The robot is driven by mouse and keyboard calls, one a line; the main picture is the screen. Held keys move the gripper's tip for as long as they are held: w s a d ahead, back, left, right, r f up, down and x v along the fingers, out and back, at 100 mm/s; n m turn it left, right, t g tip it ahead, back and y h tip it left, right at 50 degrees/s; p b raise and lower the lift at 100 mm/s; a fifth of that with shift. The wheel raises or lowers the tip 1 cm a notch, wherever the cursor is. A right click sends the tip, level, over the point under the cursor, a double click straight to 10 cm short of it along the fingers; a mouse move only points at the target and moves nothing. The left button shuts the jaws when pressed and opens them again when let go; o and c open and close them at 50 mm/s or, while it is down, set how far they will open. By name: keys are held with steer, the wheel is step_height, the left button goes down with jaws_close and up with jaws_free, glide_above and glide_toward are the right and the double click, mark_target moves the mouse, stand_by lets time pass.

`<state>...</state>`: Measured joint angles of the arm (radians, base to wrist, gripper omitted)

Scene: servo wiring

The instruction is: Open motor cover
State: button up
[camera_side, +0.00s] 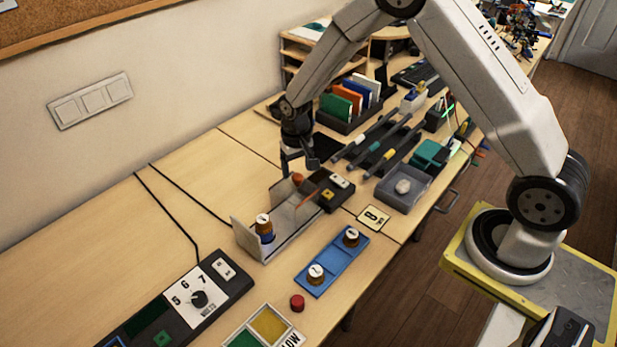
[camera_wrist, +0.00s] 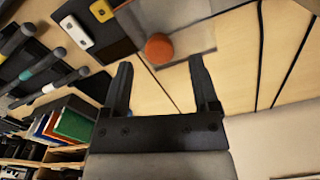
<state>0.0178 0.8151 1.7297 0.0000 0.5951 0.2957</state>
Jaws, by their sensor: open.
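A grey tray-like housing (camera_side: 280,232) with upright end walls stands on the desk in the middle of the side view. I cannot tell for sure which part of it is the motor cover. A round orange knob (camera_side: 298,178) is at its far end; in the wrist view the knob (camera_wrist: 159,48) sits on a grey translucent plate (camera_wrist: 190,28). My gripper (camera_side: 299,163) hangs above the desk just behind and above the knob. In the wrist view my gripper (camera_wrist: 161,67) is open and empty, its fingers spread on either side of the knob's line, apart from it.
A black box (camera_side: 330,190) with white and yellow buttons adjoins the housing. A brown-and-blue cylinder (camera_side: 265,232) stands at its near end. A blue plate (camera_side: 333,262) with two knobs lies to the right. The desk left of the housing is mostly clear, with black cables (camera_side: 195,195).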

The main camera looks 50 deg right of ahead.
steer(key=shift+r, duration=2.35)
steer(key=shift+s+r, duration=0.35)
steer(key=shift+s, duration=0.05)
steer(key=s+r+n+t, duration=0.1)
steer(key=s+r, duration=0.2)
steer(key=s, duration=0.6)
steer(key=s+r+n+t, duration=0.1)
steer(key=s+r+n, duration=0.1)
steer(key=s, duration=0.6)
steer(key=shift+s+a+r+n+t, duration=0.3)
steer(key=shift+s+a+r, duration=0.1)
steer(key=shift+r, duration=0.45)
